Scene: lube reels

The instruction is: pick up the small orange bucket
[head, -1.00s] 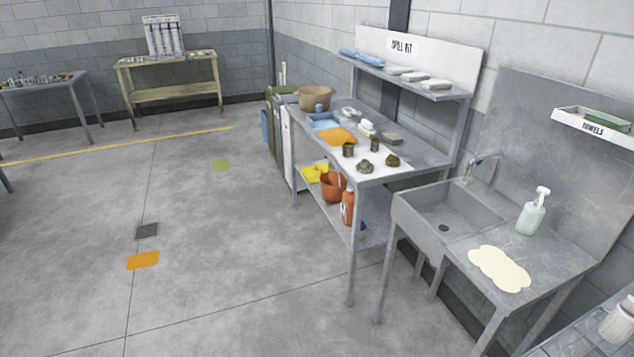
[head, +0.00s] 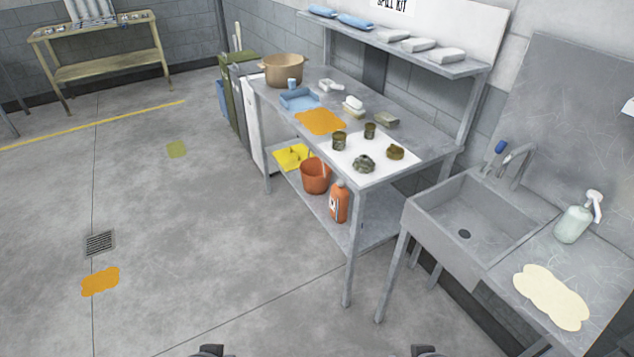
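The small orange bucket (head: 315,176) stands upright on the lower shelf of the metal workbench, under the tabletop's front edge. It is partly behind an orange bottle (head: 339,203) on the same shelf, and a yellow item (head: 292,157) lies to its left. Only small dark parts of my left gripper (head: 210,351) and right gripper (head: 426,351) show at the bottom edge of the head view. Both are far from the bucket, and their fingers cannot be made out.
The workbench tabletop (head: 432,146) holds a tan tub (head: 284,69), an orange cloth-like patch (head: 320,121) and several small parts. A bench leg (head: 353,255) stands in front at the right. A sink (head: 470,222) is farther right. Open floor lies left.

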